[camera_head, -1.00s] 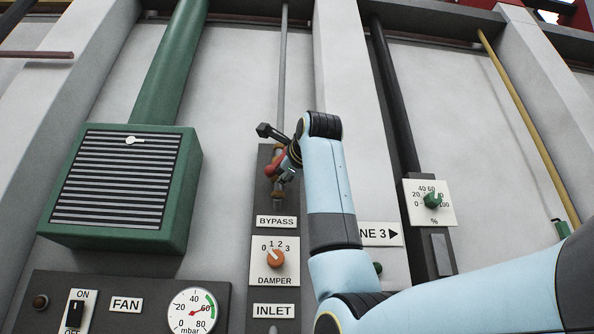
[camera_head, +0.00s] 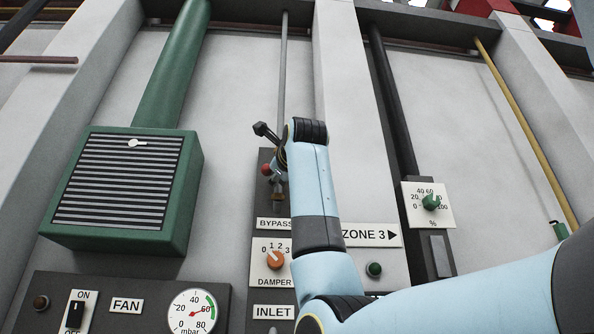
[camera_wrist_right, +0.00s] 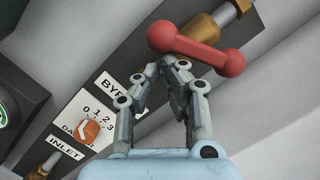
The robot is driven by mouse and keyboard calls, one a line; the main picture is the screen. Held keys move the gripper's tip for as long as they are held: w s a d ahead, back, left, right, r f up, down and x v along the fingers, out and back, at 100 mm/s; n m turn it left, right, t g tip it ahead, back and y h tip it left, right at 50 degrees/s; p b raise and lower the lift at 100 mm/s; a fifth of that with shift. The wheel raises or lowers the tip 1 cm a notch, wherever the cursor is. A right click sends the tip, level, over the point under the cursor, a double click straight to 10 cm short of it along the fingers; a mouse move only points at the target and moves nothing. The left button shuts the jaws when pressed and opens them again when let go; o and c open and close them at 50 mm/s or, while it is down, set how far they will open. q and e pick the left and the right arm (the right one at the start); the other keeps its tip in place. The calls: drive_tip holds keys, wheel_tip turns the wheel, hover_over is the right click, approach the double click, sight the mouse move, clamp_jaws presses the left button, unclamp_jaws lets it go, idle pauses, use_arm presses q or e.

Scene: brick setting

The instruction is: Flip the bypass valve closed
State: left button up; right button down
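The bypass valve has a red handle (camera_wrist_right: 196,48) with a round knob at each end, on a brass fitting (camera_wrist_right: 203,27) in the pipe above the BYPASS label (camera_wrist_right: 122,92). In the right wrist view the handle lies at an angle to the pipe. My right gripper (camera_wrist_right: 175,64) has its fingertips together just below the handle, at or very near its middle. I see nothing between the tips and cannot tell whether they touch the handle. In the head view a red end of the handle (camera_head: 266,169) shows beside my right wrist, which hides most of the valve. My left gripper is out of view.
Below the valve are the orange damper knob (camera_head: 275,260) and the INLET label (camera_head: 273,312). A green louvred box (camera_head: 190,205) stands left. The ZONE 3 sign (camera_head: 371,235), a green button (camera_head: 374,269) and a green percent knob (camera_head: 430,202) are right.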

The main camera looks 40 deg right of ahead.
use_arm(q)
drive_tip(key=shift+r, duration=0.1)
use_arm(e)
drive_tip(key=shift+w+a+r, duration=0.25)
drive_tip(key=shift+w+a, duration=0.2)
drive_tip(key=shift+a, duration=0.35)
idle(0.4)
